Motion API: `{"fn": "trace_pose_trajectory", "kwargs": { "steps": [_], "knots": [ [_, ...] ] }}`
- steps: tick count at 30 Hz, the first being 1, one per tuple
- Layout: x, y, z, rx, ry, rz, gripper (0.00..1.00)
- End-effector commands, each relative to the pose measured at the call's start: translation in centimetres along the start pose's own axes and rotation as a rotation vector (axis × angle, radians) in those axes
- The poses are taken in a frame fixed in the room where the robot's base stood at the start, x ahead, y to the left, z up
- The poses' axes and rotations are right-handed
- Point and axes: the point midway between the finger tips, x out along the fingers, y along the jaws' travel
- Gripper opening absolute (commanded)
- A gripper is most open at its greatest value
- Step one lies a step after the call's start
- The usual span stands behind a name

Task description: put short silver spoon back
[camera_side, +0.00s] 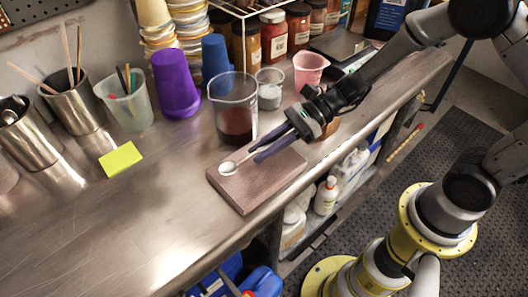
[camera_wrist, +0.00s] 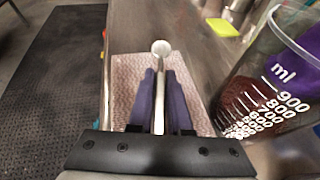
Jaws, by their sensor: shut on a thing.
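The short silver spoon (camera_side: 229,168) is held by its handle between the purple-grey fingers of my gripper (camera_side: 257,149). In the wrist view the spoon (camera_wrist: 161,48) points away from the palm, with its round bowl beyond the fingertips, and my gripper (camera_wrist: 160,78) is shut on the handle. The spoon and fingers are over a brown-pink rectangular board (camera_side: 256,187) near the bench's front edge. I cannot tell whether the bowl touches the board. Metal cups (camera_side: 73,106) at the left hold sticks and utensils; another metal cup (camera_side: 27,133) holds metal-handled ones.
A glass beaker (camera_side: 233,108) with dark red liquid stands close behind the board. A purple cup (camera_side: 175,84), a blue cup (camera_side: 215,64), a pink measuring cup (camera_side: 309,70) and jars (camera_side: 273,36) stand farther back. A yellow pad (camera_side: 120,158) lies left. The front-left bench is clear.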

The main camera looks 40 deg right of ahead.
Motion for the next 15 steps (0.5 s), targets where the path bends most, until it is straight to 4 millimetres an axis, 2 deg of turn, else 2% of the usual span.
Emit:
{"fn": "trace_pose_trajectory", "kwargs": {
  "steps": [3, 15],
  "knots": [
    [0.49, 0.03, -1.32, 0.002, 0.000, 0.000, 0.00],
    [0.66, 0.04, -1.76, 0.001, 0.000, 0.000, 0.00]
  ]
}}
